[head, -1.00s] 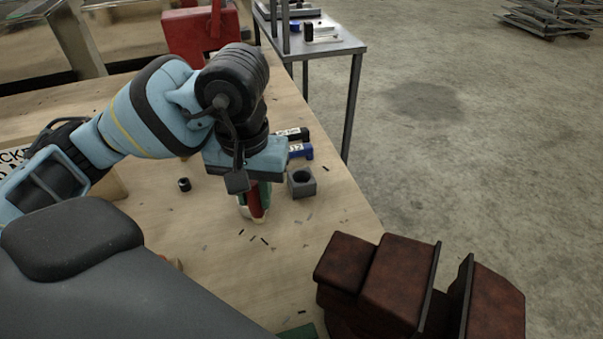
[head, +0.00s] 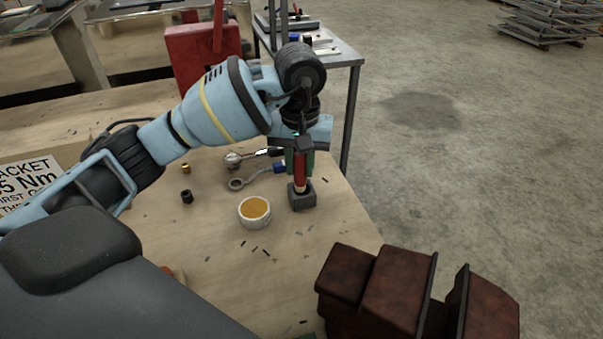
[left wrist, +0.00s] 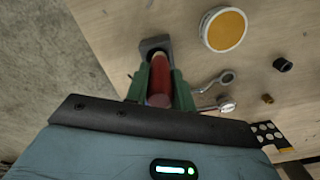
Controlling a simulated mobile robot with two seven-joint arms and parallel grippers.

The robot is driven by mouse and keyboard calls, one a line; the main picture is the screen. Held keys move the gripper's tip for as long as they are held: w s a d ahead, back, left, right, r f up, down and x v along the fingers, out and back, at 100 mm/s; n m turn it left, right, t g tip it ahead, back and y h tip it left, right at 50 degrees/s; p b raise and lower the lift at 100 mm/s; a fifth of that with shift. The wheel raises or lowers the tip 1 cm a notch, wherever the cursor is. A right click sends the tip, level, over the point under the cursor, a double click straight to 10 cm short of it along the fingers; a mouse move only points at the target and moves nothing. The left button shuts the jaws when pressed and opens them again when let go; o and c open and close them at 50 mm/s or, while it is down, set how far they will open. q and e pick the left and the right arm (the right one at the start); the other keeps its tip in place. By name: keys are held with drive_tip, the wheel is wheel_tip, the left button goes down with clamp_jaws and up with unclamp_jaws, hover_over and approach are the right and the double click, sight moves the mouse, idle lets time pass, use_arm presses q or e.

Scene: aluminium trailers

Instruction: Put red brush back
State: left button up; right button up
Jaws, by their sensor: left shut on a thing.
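My left gripper (head: 300,160) is shut on the red brush (head: 300,172), which is upright in the head view. The brush's lower end is at the top of a small dark square holder (head: 302,197). I cannot tell how deep it is in the opening. In the left wrist view the red brush (left wrist: 160,78) is between the green fingers (left wrist: 160,90), and the holder (left wrist: 154,45) lies just beyond its far end. My right gripper is not in view.
A white cup with orange-brown contents (head: 254,211) stands left of the holder. A rusty vise (head: 395,290) stands at the front right. A red box (head: 200,55) is at the back.

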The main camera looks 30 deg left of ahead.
sight(302, 176)
use_arm(q)
drive_tip(key=shift+w, duration=0.2)
drive_tip(key=shift+f, duration=0.35)
wheel_tip(302, 176, down, 3)
drive_tip(key=shift+w+r+p, duration=0.1)
drive_tip(key=shift+p, duration=0.2)
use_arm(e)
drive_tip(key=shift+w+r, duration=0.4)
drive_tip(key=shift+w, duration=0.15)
use_arm(q)
drive_tip(key=shift+f, duration=0.2)
drive_tip(key=o, duration=1)
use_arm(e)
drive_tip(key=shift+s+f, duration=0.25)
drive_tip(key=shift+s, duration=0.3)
